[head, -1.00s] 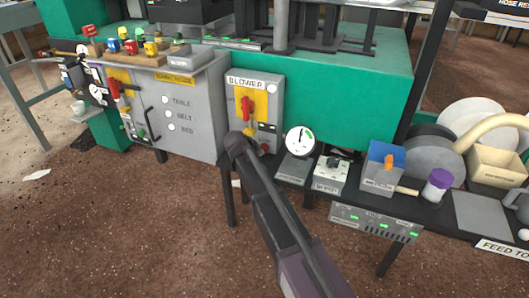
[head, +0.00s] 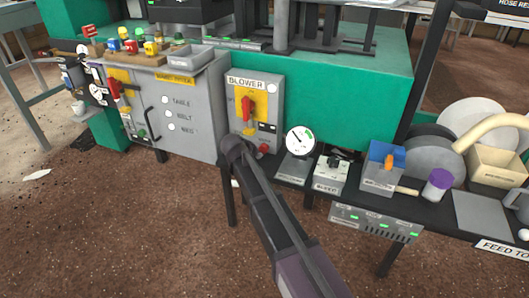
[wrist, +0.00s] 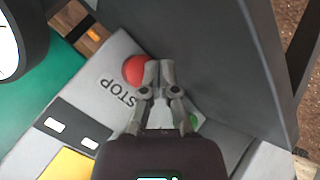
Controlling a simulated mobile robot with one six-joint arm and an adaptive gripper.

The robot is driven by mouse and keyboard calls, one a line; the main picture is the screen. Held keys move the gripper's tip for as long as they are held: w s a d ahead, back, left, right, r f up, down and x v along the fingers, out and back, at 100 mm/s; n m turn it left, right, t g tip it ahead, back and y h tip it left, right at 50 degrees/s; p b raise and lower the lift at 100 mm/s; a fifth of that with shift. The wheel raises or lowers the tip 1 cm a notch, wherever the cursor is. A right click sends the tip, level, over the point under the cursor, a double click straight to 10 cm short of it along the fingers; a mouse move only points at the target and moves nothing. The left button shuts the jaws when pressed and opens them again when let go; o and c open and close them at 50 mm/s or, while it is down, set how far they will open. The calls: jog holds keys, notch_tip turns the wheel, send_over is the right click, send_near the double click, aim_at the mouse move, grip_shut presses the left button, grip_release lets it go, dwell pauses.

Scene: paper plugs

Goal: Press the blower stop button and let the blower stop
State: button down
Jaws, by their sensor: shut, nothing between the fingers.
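The blower panel (head: 268,112) is a grey box with a BLOWER label and a red rotary handle (head: 247,108) on a yellow plate. The red stop button (head: 264,149) is near its lower edge. In the wrist view the round red button (wrist: 135,70) sits beside the word STOP. My gripper (wrist: 159,68) is shut and empty, its fingertips just right of the red button, overlapping its edge in the picture. I cannot tell whether they touch it. A green button (wrist: 194,121) shows partly behind the fingers. In the head view my wrist hides the fingers.
A round white gauge (head: 299,140) and a small switch box (head: 331,174) stand right of the panel on the black bench. A grey cabinet (head: 200,125) stands to the left. A dark flat surface (wrist: 220,60) lies close right of the fingers in the wrist view.

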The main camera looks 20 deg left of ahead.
jog(key=shift+s, duration=0.15)
jog(key=shift+s+a, duration=0.2)
jog(key=shift+s, duration=2.15)
